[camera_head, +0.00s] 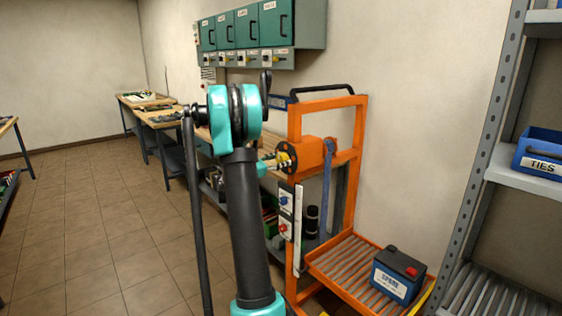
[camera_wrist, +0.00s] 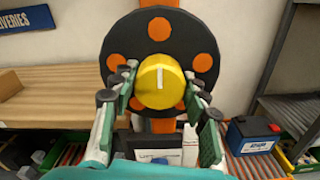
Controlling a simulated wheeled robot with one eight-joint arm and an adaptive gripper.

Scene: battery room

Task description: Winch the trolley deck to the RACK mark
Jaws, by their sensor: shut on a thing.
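The orange trolley (camera_head: 361,160) stands against the wall, with an orange winch housing on its mast. In the wrist view the winch wheel (camera_wrist: 118,50) is a dark disc with orange round spots and a yellow knob (camera_wrist: 152,90) with a white line, upright, at its centre. My gripper (camera_wrist: 160,88) is shut on the yellow knob, one finger on each side; in the head view my arm partly hides it. The trolley deck (camera_head: 322,262) is low, with roller bars, and carries a battery (camera_head: 392,282) labelled SPARE. I cannot make out a RACK mark.
A grey shelf rack (camera_head: 482,130) stands at right, with a blue TIES bin (camera_head: 540,155). Green wall cabinets (camera_head: 247,28) hang above. A wooden bench (camera_wrist: 55,85) stands behind and left of the winch. The tiled floor (camera_head: 90,230) at left is clear.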

